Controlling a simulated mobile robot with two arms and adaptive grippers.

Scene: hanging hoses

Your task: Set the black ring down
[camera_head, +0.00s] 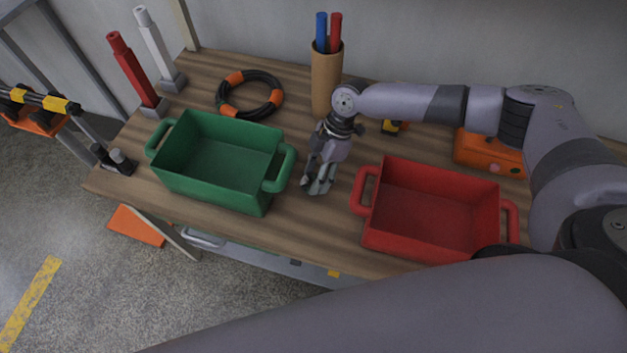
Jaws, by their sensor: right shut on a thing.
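A black ring with orange bands (250,95) lies flat on the wooden table (285,225), behind the green bin. My right gripper (318,186) points down over the table between the green bin and the red bin. It is apart from the ring, to its right and nearer to me. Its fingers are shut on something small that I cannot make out. My left gripper is not in view.
The green bin (268,201) and red bin (434,244) flank my right gripper. A brown cup (325,80) with red and blue sticks stands behind it. Red (132,70) and white (153,45) posts stand back left. An orange box (480,152) sits at right.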

